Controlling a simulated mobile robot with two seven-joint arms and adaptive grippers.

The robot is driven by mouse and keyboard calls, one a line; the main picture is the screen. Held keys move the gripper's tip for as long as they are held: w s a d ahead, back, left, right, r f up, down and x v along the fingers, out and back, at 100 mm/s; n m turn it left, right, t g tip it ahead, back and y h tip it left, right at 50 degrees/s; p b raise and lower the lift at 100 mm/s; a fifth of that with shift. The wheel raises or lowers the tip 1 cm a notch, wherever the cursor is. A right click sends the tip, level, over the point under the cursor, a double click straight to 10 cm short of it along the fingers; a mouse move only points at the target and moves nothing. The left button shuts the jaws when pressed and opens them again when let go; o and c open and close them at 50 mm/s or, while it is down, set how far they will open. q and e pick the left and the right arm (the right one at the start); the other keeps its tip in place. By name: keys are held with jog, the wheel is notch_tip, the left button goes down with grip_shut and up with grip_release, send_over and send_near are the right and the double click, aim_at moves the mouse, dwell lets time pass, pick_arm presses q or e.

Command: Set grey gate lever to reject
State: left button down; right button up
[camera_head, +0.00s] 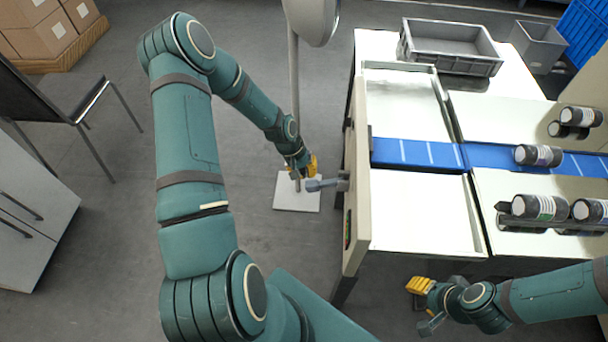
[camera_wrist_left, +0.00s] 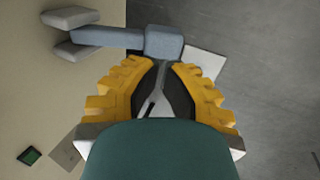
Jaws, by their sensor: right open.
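The grey gate lever (camera_head: 322,184) sticks out to the left from the machine's side panel (camera_head: 356,190). In the left wrist view the lever (camera_wrist_left: 105,37) runs across the top left and ends in a blocky grey-blue handle (camera_wrist_left: 163,43). My left gripper (camera_head: 305,172) is at the lever's outer end. In the wrist view its yellow fingertips (camera_wrist_left: 165,64) are drawn together just below the handle, with nothing seen gripped. Whether they touch the handle is unclear. My right gripper (camera_head: 426,304) is open and empty at the lower right, away from the lever.
A blue conveyor belt (camera_head: 420,153) crosses the machine, with dark cylindrical rolls (camera_head: 538,155) on the right. A grey crate (camera_head: 450,46) sits at the back. A thin pole (camera_head: 294,90) stands behind my left gripper on a white base (camera_head: 297,200).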

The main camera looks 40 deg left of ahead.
pick_arm(q)
jog(key=p+v, duration=0.1)
jog(key=v, duration=0.9)
jog(key=shift+s+a, duration=0.25)
jog(key=shift+a, duration=0.1)
pick_arm(e)
jog(key=shift+s+r, duration=0.2)
jog(key=shift+r, duration=0.95)
pick_arm(q)
jog(key=shift+s+f, duration=0.1)
pick_arm(e)
jog(key=shift+s+a, duration=0.1)
